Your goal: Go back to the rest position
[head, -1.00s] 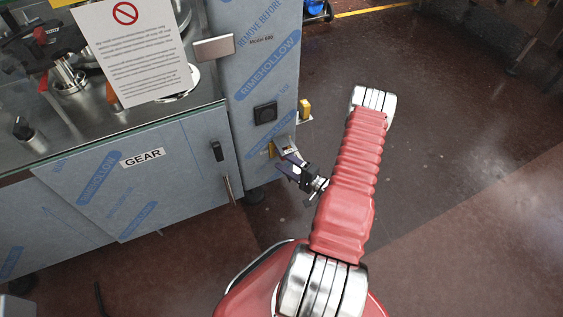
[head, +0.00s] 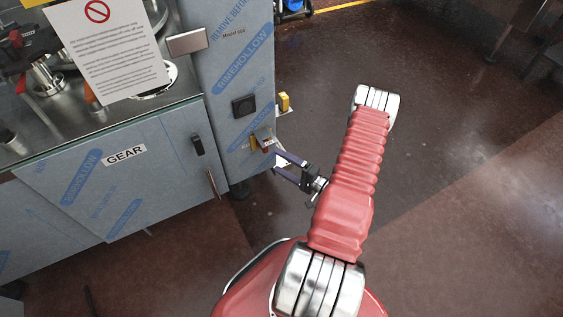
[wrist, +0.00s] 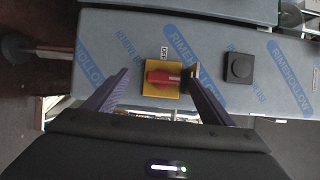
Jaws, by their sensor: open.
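My gripper (head: 283,167) is open and empty, at the end of my red arm, in front of the lower right part of the film-wrapped machine. In the wrist view my gripper (wrist: 158,92) shows its two dark fingers spread apart. Between and beyond them is a red handle (wrist: 160,77) on a yellow plate (wrist: 153,91) fixed to the machine panel. The fingers look apart from the handle, one on each side. The red handle also shows in the head view (head: 267,142), just beyond the fingertips.
The film-wrapped machine (head: 240,70) fills the left, with a GEAR cover (head: 125,180) and a paper notice (head: 108,55). A black square knob (wrist: 239,67) is right of the red handle. A yellow box (head: 284,101) sits on the machine's side.

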